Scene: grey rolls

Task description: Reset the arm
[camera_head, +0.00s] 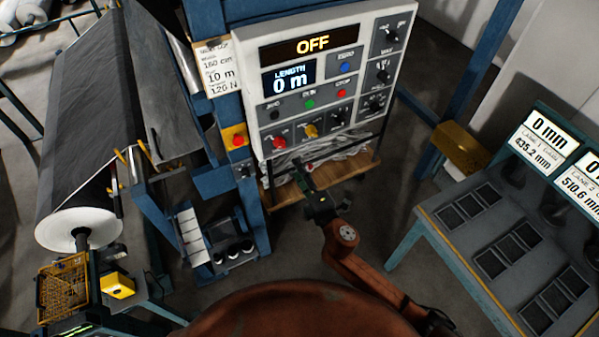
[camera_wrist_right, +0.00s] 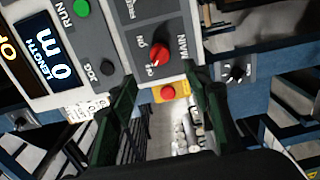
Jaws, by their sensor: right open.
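My right arm (camera_head: 352,258) comes up from the bottom of the head view, with its dark gripper (camera_head: 310,190) just below the control panel (camera_head: 325,75). In the right wrist view, my right gripper (camera_wrist_right: 168,115) has its two dark green fingers spread apart with nothing between them. Beyond the fingers are the red MAIN knob (camera_wrist_right: 158,54) and a red button on a yellow box (camera_wrist_right: 168,92). The fingers look apart from both. The panel's upper display reads OFF and the length display (camera_head: 288,80) reads 0 m. My left gripper is not in view.
A large grey roll (camera_head: 90,130) on a frame stands at the left. A yellow-edged table (camera_head: 440,235) with grey trays and measuring displays stands at the right. A blue post (camera_head: 250,215) carries the red button box (camera_head: 236,137) left of the panel. Floor shows between post and table.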

